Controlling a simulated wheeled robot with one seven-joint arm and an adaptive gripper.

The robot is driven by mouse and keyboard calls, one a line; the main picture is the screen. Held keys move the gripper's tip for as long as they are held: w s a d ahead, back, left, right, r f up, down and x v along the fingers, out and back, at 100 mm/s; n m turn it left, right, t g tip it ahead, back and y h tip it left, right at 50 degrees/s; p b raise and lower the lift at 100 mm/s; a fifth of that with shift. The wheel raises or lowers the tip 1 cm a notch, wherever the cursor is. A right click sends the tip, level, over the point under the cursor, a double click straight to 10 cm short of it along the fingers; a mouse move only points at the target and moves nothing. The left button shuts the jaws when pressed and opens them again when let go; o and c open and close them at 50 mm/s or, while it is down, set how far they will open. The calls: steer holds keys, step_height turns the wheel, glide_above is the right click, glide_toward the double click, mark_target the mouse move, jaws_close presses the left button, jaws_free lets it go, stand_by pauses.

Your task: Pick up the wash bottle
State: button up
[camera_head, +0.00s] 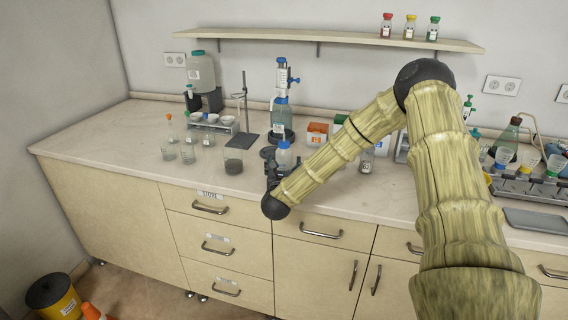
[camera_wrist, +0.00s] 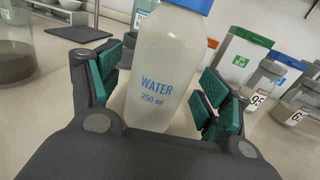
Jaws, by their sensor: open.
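The wash bottle (camera_wrist: 158,70) is a translucent white bottle with a blue cap, marked "WATER 250 ml". In the wrist view it stands between the two green-padded fingers of my gripper (camera_wrist: 165,92). The fingers are open on either side of it; a gap shows on the right, and the left pads come close to its edge. In the head view the bottle (camera_head: 284,157) stands on the counter near the front edge, with my gripper (camera_head: 275,165) around it. Its base is hidden by my arm and hand.
A bottle-top dispenser (camera_head: 281,115) stands behind. Orange (camera_head: 317,133) and green-lidded boxes (camera_wrist: 236,60) and labelled jars (camera_wrist: 297,108) are to the right. The counter front (camera_head: 120,165) at left is clear.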

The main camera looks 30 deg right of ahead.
steer(key=shift+w+d, duration=0.3)
steer(key=shift+w, duration=0.1)
steer(key=c, duration=0.8)
steer(key=shift+r, duration=0.2)
